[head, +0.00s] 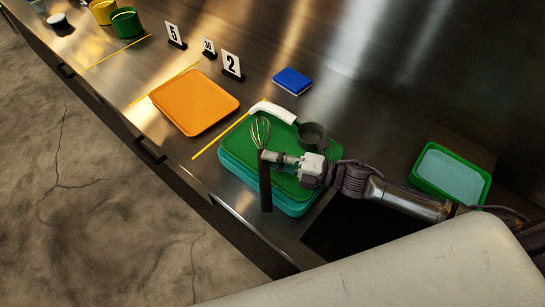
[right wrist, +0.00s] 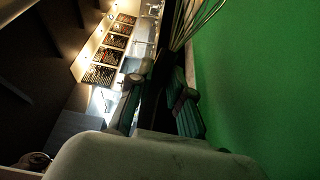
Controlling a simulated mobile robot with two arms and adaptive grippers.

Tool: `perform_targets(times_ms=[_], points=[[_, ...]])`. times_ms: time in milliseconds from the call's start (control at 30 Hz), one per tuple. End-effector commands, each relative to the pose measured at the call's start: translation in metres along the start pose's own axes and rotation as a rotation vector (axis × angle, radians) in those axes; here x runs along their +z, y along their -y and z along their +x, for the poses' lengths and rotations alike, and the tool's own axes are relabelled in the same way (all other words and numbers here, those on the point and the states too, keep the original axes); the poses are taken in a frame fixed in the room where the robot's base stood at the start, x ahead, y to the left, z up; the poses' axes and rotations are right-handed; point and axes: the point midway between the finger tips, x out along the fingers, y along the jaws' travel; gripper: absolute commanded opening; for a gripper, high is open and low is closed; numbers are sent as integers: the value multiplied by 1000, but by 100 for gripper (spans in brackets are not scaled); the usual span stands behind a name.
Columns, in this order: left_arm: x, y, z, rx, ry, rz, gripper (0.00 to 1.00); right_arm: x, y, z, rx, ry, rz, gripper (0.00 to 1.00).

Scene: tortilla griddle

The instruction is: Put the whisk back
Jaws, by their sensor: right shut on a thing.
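The whisk (head: 265,188) has thin wire loops and a thick dark handle. My right gripper (head: 268,160) is shut on it near where the wires meet the handle. In the head view the wires point to the top of the picture and the handle points down, across the front edge of a green-topped teal container (head: 232,163). I cannot tell how high it is above that top. In the right wrist view the wires (right wrist: 198,22) rise past my right gripper's fingers (right wrist: 157,95), beside a large green surface (right wrist: 260,70). My left gripper is not in view.
On the green top are a curved white object (head: 273,111) and a dark round cup (head: 311,134). Beside it are an orange tray (head: 195,102), a blue sponge-like block (head: 292,80) and a green tray (head: 451,172). Number signs (head: 231,65) and yellow lines mark the counter.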

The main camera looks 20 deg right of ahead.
Motion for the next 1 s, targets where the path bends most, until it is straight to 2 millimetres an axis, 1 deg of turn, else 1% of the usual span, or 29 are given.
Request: perform_targets(times_ms=[100,267,433,467,500,567,600,867,967,1000], points=[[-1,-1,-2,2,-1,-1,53,0,4,0,2,0,0,0],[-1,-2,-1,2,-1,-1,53,0,4,0,2,0,0,0],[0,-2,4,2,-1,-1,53,0,10,0,2,0,0,0],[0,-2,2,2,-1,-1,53,0,8,0,1,0,0,24],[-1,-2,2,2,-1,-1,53,0,8,0,1,0,0,30],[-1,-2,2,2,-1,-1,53,0,8,0,1,0,0,40],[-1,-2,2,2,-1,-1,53,0,8,0,1,0,0,44],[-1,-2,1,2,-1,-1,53,0,7,0,1,0,0,44],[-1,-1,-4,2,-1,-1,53,0,1,-1,1,0,0,44],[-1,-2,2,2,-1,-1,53,0,6,-6,-1,1,0,44]])
